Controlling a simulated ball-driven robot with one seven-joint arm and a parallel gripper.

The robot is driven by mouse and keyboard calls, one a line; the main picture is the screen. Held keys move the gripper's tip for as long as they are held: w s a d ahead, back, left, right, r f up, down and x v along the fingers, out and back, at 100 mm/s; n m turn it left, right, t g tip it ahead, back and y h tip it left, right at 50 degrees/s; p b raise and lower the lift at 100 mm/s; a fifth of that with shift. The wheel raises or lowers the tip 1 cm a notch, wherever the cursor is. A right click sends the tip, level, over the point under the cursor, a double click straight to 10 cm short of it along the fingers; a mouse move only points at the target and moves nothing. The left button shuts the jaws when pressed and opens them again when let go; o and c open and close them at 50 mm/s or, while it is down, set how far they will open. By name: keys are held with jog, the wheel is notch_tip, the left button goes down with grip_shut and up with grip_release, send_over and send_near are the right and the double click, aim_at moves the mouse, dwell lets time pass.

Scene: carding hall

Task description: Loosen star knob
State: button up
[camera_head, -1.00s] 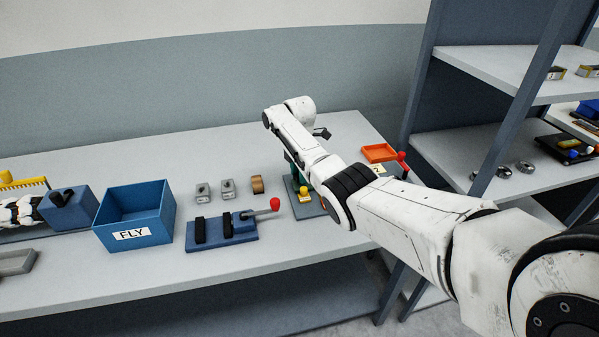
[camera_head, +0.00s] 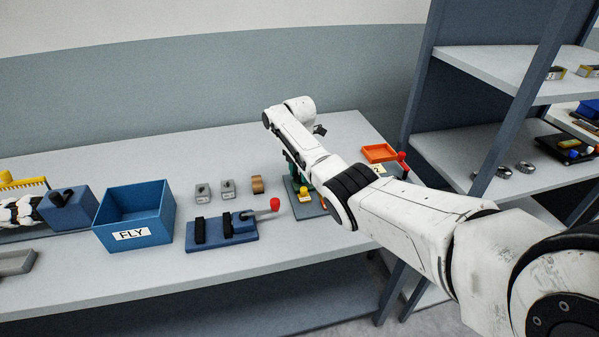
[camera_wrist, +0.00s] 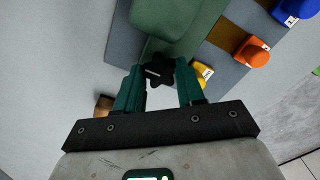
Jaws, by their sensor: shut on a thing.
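The black star knob (camera_wrist: 158,71) shows in the wrist view, at the side of a green body (camera_wrist: 180,25). A light line runs across the knob's face. My gripper (camera_wrist: 160,82) is shut on the knob, with one green finger on its left and one on its right. In the head view my arm covers the knob and most of the green device.
A yellow button (camera_wrist: 204,72), an orange button (camera_wrist: 251,53) and a blue button (camera_wrist: 285,10) lie right of the knob. On the bench are a blue FLY box (camera_head: 134,217), a blue fixture with a red-ended lever (camera_head: 222,229) and an orange tray (camera_head: 379,153). Shelving stands right.

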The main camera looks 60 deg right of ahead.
aim_at(299, 175)
jog(key=o, duration=1)
jog(key=shift+o, duration=0.2)
jog(key=shift+r, duration=0.1)
notch_tip(299, 175, up, 11)
jog(key=b, duration=0.1)
jog(key=shift+f, duration=0.2)
